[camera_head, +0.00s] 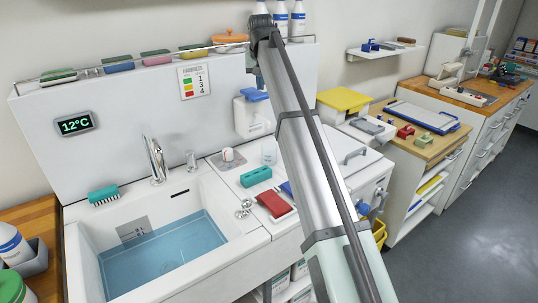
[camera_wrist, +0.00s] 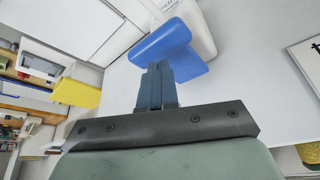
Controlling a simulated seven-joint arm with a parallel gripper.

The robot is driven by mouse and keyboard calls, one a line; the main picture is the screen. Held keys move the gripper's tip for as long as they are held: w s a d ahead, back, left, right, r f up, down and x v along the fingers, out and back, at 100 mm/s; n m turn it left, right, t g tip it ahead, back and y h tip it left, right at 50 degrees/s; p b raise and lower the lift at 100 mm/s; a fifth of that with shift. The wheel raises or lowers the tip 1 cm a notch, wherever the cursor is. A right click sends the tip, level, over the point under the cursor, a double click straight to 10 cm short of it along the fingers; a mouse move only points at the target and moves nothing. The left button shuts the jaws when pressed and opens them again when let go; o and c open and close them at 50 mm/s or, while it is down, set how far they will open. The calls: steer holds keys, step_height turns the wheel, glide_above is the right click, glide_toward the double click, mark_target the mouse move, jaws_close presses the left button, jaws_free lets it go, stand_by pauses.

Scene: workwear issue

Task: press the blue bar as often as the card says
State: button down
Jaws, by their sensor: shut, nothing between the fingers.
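The blue bar (camera_head: 255,95) sits on the front of a white dispenser (camera_head: 252,120) on the upright panel behind the sink. In the wrist view the blue bar (camera_wrist: 163,42) lies just ahead of my gripper (camera_wrist: 160,68). The fingers are shut and empty, and their tips overlap the bar's near edge in the picture. I cannot tell whether they touch it. The card (camera_head: 194,81) hangs on the panel, left of the dispenser, with coloured marks beside the numbers 1, 3 and 4. Its smaller print is too small to read. My arm hides part of the counter.
A sink (camera_head: 165,255) holds water at the left. A teal block (camera_head: 257,176) and a red cloth-like item (camera_head: 275,205) lie on the counter below the dispenser. A rail with several sponges runs along the panel top. A yellow-lidded box (camera_head: 344,99) stands to the right.

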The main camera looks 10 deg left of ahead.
steer(key=shift+f, duration=0.2)
stand_by(0.5)
steer(key=shift+f, duration=1.25)
steer(key=shift+r, duration=1.45)
steer(key=shift+f, duration=0.3)
steer(key=shift+f, duration=1.1)
steer(key=shift+r, duration=1.35)
steer(key=shift+f, duration=0.4)
